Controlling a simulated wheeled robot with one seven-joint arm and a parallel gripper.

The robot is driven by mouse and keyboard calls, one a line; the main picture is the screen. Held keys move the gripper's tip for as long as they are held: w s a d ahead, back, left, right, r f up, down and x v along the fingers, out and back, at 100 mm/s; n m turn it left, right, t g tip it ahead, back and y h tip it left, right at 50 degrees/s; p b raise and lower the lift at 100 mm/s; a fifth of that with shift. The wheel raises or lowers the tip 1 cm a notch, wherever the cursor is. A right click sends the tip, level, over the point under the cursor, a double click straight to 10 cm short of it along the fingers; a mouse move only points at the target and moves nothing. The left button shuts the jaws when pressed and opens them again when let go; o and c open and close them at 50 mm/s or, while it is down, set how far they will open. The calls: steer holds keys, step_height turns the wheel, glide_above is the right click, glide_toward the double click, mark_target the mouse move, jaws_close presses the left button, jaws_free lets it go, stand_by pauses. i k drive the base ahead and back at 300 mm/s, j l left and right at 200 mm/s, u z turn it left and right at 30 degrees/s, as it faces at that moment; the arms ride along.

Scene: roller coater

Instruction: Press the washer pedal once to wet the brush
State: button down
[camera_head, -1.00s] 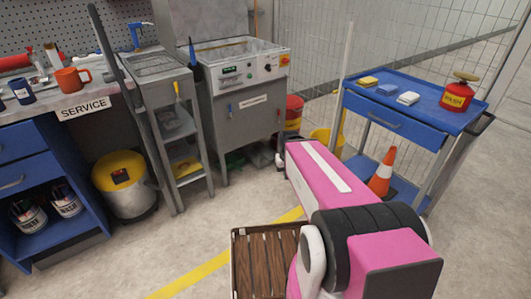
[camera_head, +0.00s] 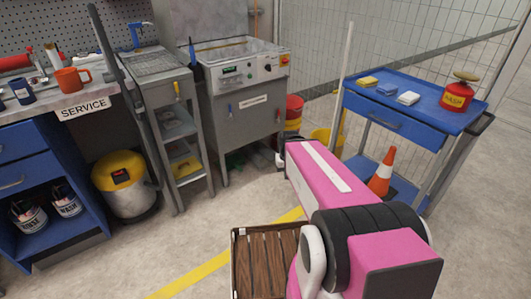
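The washer (camera_head: 250,105) is a grey metal cabinet on legs with an open basin on top and a control panel on its front. Dark and green shapes lie low in the shadow beneath it; I cannot tell whether one is the pedal. A thin blue-handled tool (camera_head: 193,55) stands at the washer's left edge; I cannot tell if it is the brush. My pink arm reaches from the lower right toward the floor at the washer's right front leg. A small white and dark part at its far end (camera_head: 280,160) shows; my gripper's fingers are hidden or too small to make out.
A blue cart (camera_head: 420,98) with sponges and a red can (camera_head: 457,97) stands at right, an orange cone (camera_head: 383,172) on its lower shelf. Red (camera_head: 294,106) and yellow (camera_head: 322,136) buckets stand beside the washer. A yellow-lidded bin (camera_head: 125,185) stands left.

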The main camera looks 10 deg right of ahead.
mark_target(270, 155)
steer(key=i+j+z, duration=0.1)
steer(key=i, duration=0.35)
steer(key=i+j+z, duration=0.15)
steer(key=i+j, duration=0.15)
steer(key=i, duration=0.15)
